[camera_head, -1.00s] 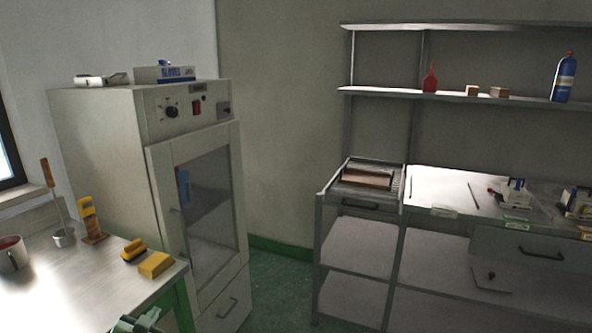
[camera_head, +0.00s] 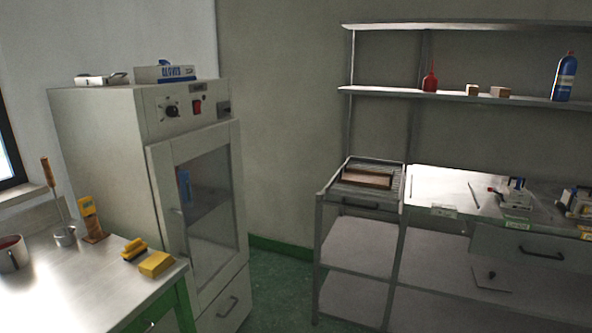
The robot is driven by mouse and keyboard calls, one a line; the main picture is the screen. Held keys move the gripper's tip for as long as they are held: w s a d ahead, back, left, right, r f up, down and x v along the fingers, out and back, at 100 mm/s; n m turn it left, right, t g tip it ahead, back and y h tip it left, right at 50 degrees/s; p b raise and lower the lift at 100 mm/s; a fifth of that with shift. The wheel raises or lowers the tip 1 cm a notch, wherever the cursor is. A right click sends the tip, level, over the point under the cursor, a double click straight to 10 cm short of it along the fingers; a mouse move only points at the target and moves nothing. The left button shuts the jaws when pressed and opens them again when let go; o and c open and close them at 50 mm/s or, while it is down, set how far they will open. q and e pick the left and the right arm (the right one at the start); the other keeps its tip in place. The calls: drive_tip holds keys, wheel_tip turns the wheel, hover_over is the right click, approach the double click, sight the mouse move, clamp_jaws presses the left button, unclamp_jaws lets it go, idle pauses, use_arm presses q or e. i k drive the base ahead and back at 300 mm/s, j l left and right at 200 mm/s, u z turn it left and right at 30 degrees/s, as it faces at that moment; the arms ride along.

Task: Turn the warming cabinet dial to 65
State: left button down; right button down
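The warming cabinet (camera_head: 100,150) is a tall pale cabinet at the left, with its glass door (camera_head: 209,200) closed. Its black dial (camera_head: 172,111) sits on the panel above the door, left of a red switch (camera_head: 197,107). The scale marks around the dial are too small to read. Neither my left nor my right gripper is in view, and nothing touches the dial.
A glove box (camera_head: 165,74) lies on top. Green floor (camera_head: 275,290) is open between cabinet and shelf unit (camera_head: 360,236).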

sight(172, 111)
drive_tip(key=i+l+u, duration=0.55)
drive_tip(key=u, duration=0.3)
drive_tip(key=i+l+u, duration=0.15)
drive_tip(key=l+u, duration=0.25)
drive_tip(key=l, duration=0.1)
